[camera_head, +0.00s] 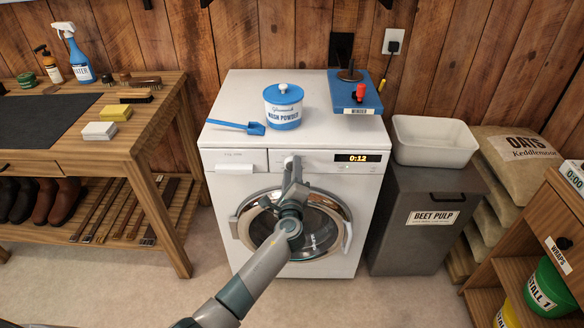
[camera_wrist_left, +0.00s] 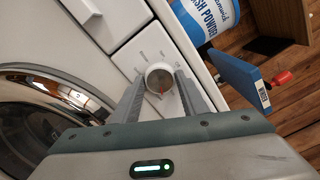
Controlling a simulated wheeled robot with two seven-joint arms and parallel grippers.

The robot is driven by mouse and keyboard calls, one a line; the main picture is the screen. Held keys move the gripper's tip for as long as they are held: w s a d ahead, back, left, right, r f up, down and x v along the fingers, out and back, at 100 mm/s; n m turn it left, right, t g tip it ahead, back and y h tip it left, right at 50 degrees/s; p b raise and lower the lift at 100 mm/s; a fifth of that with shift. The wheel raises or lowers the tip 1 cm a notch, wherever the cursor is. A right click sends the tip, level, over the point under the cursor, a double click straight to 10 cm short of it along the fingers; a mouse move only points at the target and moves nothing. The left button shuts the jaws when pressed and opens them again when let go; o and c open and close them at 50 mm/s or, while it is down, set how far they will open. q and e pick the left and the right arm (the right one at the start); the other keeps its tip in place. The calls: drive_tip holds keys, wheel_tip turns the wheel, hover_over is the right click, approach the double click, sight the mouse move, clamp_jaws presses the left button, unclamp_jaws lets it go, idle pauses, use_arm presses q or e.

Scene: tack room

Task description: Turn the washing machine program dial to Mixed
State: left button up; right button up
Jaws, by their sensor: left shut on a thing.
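The white washing machine (camera_head: 345,212) stands against the plank wall, with its round glass door shut. Its program dial (camera_wrist_left: 160,77) is a round silver-white knob on the front panel, with small printed labels around it that I cannot read. My left gripper (camera_wrist_left: 160,92) is shut on the dial, one finger on each side of it. In the head view my left gripper (camera_head: 292,165) reaches up in front of the door to the panel and mostly hides the dial. The lit display (camera_head: 351,158) right of the dial reads 0:12. My right gripper is not in view.
A wash powder tub (camera_head: 284,112), a blue scoop (camera_head: 240,126) and a blue winder (camera_head: 355,97) stand on the machine top. A wooden bench (camera_head: 160,110) is at left. A grey beet pulp bin (camera_head: 425,240) with a white tub (camera_head: 433,141) on it is close at right.

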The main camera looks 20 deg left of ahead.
use_arm(q)
drive_tip(key=shift+f+m+p, duration=0.1)
drive_tip(key=shift+m+p, duration=0.55)
drive_tip(key=shift+m, duration=1.05)
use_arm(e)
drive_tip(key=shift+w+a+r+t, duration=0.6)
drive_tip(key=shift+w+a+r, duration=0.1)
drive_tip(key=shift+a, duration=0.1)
use_arm(q)
drive_tip(key=o, duration=1)
drive_tip(key=shift+o, duration=0.2)
drive_tip(key=b+v, duration=0.1)
drive_tip(key=v, duration=1.6)
drive_tip(key=shift+s, duration=0.2)
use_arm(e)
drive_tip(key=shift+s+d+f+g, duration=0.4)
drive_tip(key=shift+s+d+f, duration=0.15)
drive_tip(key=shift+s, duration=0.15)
